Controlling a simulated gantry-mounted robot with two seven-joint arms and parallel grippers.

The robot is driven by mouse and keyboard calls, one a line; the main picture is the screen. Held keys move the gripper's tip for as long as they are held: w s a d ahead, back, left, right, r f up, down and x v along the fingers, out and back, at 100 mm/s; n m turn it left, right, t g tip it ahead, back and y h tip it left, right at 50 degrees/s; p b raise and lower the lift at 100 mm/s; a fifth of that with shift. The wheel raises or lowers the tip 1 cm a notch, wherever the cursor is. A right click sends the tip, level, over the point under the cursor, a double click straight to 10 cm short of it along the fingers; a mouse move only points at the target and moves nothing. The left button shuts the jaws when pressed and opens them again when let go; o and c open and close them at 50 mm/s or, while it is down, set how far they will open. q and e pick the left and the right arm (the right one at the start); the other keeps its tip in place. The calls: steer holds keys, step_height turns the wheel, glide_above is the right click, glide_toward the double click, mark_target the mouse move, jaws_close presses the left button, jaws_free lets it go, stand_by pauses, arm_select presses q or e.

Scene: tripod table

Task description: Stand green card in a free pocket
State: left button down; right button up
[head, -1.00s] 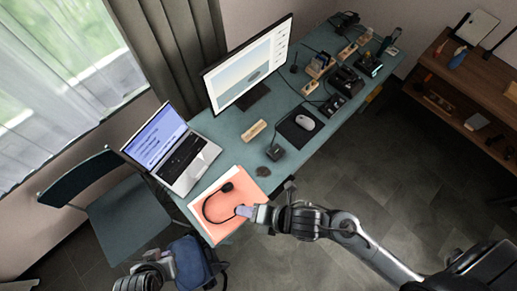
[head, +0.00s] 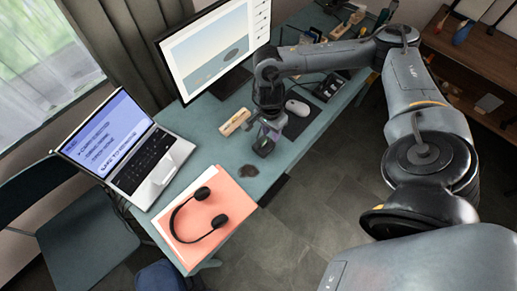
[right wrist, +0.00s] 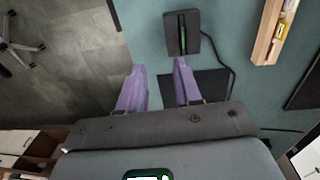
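My right gripper (head: 268,132) is over the teal desk, just above a small dark box (head: 264,147). In the right wrist view its two purple fingers (right wrist: 160,82) are apart with nothing between them. The dark box (right wrist: 182,33) lies ahead of the fingertips, apart from them. A thin green strip (right wrist: 181,30) shows in its slot; it may be the green card seen edge-on. A wooden holder (head: 235,122) stands left of the gripper; its pockets are too small to make out. It also shows in the right wrist view (right wrist: 268,35). My left gripper is out of view.
A laptop (head: 143,150), a monitor (head: 225,45) and a headset (head: 200,215) on an orange folder (head: 232,197) share the desk (head: 215,148). A mouse (head: 298,107) lies right of the gripper. A cable runs from the dark box.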

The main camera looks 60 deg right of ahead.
steer(key=w, duration=0.2)
steer(key=t+b, duration=0.1)
steer(key=b, duration=0.2)
glide_above(264, 142)
step_height(264, 142, down, 4)
steer(key=shift+s+a+r, duration=0.1)
steer(key=shift+s, duration=0.05)
steer(key=shift+f, duration=2.95)
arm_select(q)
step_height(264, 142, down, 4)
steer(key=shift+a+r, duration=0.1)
arm_select(e)
steer(key=shift+c, duration=0.5)
jaws_close()
